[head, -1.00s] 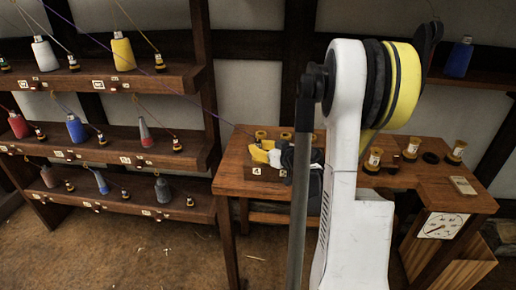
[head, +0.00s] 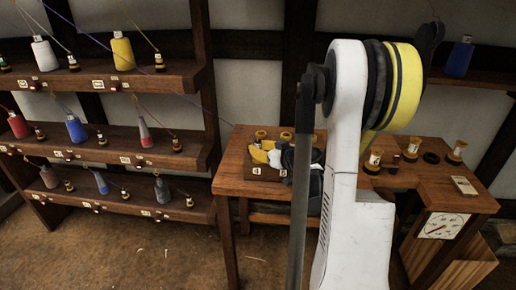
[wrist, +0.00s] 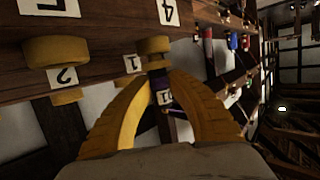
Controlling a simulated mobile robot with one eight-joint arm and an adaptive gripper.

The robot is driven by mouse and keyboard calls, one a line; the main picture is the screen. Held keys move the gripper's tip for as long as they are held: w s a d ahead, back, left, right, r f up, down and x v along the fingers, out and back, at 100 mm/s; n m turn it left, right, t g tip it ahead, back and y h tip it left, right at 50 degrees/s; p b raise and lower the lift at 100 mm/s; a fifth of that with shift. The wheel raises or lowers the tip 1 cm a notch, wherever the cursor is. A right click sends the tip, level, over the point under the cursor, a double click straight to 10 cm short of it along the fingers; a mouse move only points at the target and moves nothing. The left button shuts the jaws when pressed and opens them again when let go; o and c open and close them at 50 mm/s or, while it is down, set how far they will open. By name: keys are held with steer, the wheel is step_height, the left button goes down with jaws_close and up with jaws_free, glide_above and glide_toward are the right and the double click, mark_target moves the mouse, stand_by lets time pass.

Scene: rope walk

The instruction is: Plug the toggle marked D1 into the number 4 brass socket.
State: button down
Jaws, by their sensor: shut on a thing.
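The toggle's end is at a brass socket (wrist: 153,45) beside the label 4 (wrist: 168,11). They look touching or very close; I cannot tell whether the end is inside. The fingers hide part of the toggle. In the head view, the label 4 (head: 257,170) shows on the block's front.
Other brass sockets are close by, including one (wrist: 55,50) at the left of the wrist view and one by label 2 (wrist: 68,97). Bobbins (head: 373,160) stand on the table's right side. A rack (head: 130,145) of spools and cords is at the left.

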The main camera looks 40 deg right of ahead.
steer(key=shift+f+b, duration=0.4)
steer(key=shift+f, duration=0.1)
steer(key=c, duration=1.6)
jaws_free()
steer(key=shift+p+v, duration=0.7)
steer(key=shift+v, duration=4.85)
